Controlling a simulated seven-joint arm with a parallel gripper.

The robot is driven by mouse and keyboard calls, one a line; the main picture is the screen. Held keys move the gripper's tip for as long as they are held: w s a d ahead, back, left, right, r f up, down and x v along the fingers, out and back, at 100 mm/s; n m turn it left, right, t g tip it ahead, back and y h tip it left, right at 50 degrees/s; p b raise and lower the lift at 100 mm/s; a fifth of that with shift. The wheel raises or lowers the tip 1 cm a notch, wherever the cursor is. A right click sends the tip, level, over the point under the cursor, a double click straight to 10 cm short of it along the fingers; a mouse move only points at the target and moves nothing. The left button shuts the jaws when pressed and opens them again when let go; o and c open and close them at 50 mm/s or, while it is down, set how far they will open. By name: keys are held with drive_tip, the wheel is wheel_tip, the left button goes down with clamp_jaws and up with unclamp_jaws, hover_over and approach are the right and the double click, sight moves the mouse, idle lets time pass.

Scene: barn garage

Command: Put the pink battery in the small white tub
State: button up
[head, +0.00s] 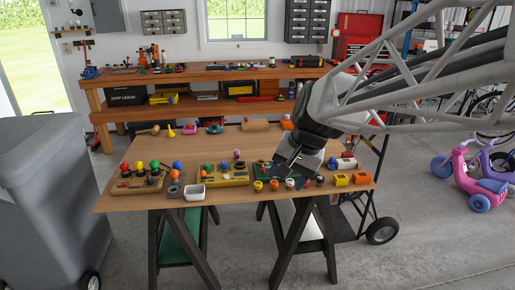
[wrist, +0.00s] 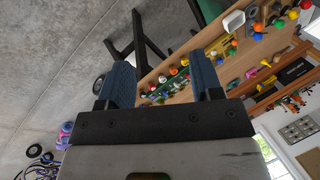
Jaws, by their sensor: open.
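The small white tub (head: 195,192) stands at the front left of the wooden table, open side up; it also shows at the top of the wrist view (wrist: 233,20). A small upright pink piece (head: 237,154), probably the pink battery, stands at the back of a wooden board right of the tub; it is too small to be sure. My gripper (head: 284,165) is open and empty, tilted down over the table's right half, to the right of the pink piece and tub. In the wrist view its two blue fingers (wrist: 163,78) are apart with nothing between them.
A wooden board (head: 208,180) with small coloured pieces lies right of the tub. A knob block (head: 125,187) lies left. Several yellow-topped pieces line the front edge below my gripper. A grey bin (head: 45,180) stands left of the table. The table's middle (head: 175,150) is fairly clear.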

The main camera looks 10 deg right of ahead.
drive_tip(key=s+d+f+n+h, duration=0.1)
drive_tip(key=s+d+n, duration=0.1)
drive_tip(key=s, duration=0.7)
drive_tip(key=s+d+f+n+h, duration=0.2)
drive_tip(key=s, duration=0.6)
drive_tip(key=shift+s+f+n+t, duration=0.25)
drive_tip(key=shift+s+n+t, duration=0.05)
drive_tip(key=shift+s+n, duration=0.1)
drive_tip(key=shift+o, duration=0.4)
drive_tip(key=shift+d, duration=0.1)
drive_tip(key=shift+w+r, duration=0.1)
drive_tip(key=shift+w, duration=0.1)
